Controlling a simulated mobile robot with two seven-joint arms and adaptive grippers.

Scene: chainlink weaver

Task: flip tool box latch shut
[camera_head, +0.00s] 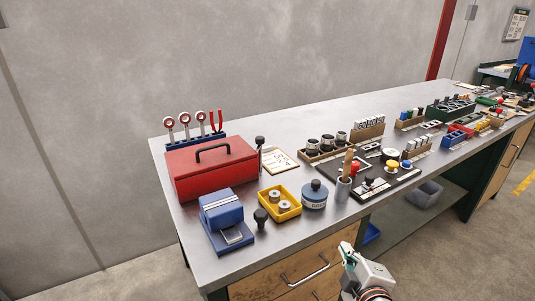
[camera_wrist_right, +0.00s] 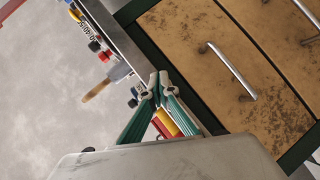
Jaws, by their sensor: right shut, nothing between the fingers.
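The red tool box (camera_head: 213,168) with a black top handle (camera_head: 212,148) stands at the left end of the metal workbench. Its lid looks closed; I cannot make out the latch or how it is set. My right gripper (camera_head: 347,252) is in front of the bench at the bottom of the head view, well apart from the tool box and lower than the bench top. In the right wrist view its green-lined fingers (camera_wrist_right: 158,84) meet at the tips with nothing between them. My left gripper is not in view.
A blue device (camera_head: 222,212), a yellow tray (camera_head: 280,200) and a blue-grey jar (camera_head: 314,195) stand in front of and right of the tool box. A rack of tools (camera_head: 195,138) is behind it. Drawers with metal handles (camera_wrist_right: 232,71) face my gripper.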

